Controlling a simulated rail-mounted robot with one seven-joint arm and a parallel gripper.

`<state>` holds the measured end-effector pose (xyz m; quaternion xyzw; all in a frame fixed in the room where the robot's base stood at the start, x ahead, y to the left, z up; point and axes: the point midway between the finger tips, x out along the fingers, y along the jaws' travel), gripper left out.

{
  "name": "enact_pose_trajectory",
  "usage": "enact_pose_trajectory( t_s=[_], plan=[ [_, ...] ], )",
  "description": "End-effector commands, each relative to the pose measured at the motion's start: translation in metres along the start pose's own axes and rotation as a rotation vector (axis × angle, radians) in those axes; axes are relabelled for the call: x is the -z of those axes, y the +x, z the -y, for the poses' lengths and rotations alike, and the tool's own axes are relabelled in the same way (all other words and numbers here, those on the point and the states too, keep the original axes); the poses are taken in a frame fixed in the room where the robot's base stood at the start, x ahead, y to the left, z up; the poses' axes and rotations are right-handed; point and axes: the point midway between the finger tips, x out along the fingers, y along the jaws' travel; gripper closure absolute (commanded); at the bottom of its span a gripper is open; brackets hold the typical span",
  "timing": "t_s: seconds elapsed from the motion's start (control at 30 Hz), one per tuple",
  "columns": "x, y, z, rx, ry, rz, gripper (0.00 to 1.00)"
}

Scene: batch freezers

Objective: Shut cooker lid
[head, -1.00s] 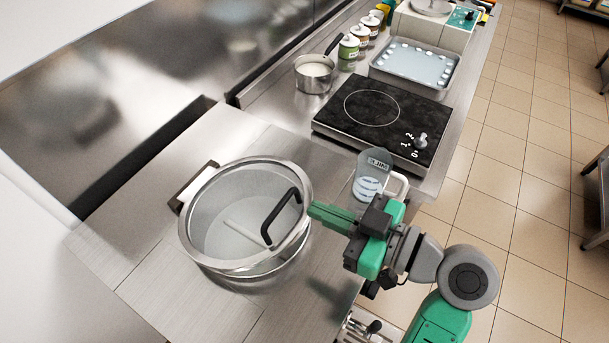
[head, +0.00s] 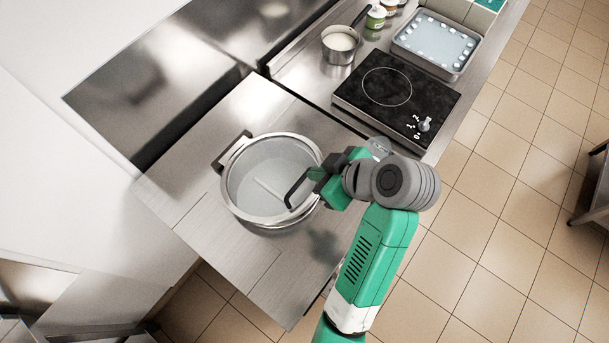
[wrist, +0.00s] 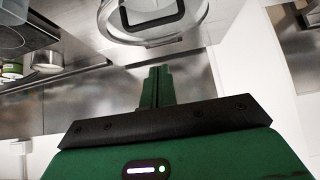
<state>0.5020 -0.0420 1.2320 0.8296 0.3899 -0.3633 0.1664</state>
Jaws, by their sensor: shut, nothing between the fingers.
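The cooker (head: 240,205) is a large round steel pot on the steel counter. A clear, steel-rimmed lid (head: 262,163) shows at its top; I cannot tell how far it is raised. A white rod (head: 268,190) shows through it. A black handle (head: 290,196) arches at the lid's right side. The handle (wrist: 150,22) and clear rim (wrist: 192,35) also show at the top of the wrist view. My gripper (head: 317,174) is beside the handle on the right. Its green fingers (wrist: 157,88) are together and empty. Whether they touch the handle is unclear.
A black hob (head: 392,100) with a knob lies behind and right. A small saucepan (head: 340,46) and a tray (head: 437,45) stand farther back. A clear jug (head: 378,147) is partly hidden behind my arm. The counter in front of the cooker is clear.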

Motion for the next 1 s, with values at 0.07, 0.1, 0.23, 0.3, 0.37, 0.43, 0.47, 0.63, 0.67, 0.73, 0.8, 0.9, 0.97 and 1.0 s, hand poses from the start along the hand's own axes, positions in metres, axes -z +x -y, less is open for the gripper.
enact_pose_trajectory(
  t_s=[0.07,0.1,0.23,0.3,0.37,0.43,0.47,0.63,0.67,0.73,0.8,0.9,0.97,1.0],
  plan=[
    [0.000,0.018,0.001,0.005,-0.001,0.002,1.00],
    [0.000,0.026,0.001,0.004,0.000,0.002,1.00],
    [0.001,0.054,0.001,0.004,0.000,0.001,1.00],
    [-0.007,0.063,0.001,0.003,0.002,0.002,1.00],
    [-0.015,0.069,0.001,0.002,0.003,0.002,1.00],
    [-0.020,0.075,0.001,0.001,0.001,0.000,1.00],
    [-0.022,0.077,0.001,0.001,0.001,0.000,1.00],
    [-0.028,0.083,0.000,0.000,0.000,-0.001,1.00],
    [-0.028,0.084,0.000,0.000,0.000,-0.001,1.00],
    [-0.029,0.084,0.000,0.000,0.000,-0.001,1.00],
    [-0.029,0.084,0.000,0.000,0.000,-0.001,1.00],
    [-0.029,0.084,0.000,0.000,0.000,-0.001,1.00],
    [-0.032,0.088,0.002,0.004,-0.003,-0.009,1.00],
    [-0.036,0.095,0.005,0.011,-0.009,-0.021,1.00]
  ],
)
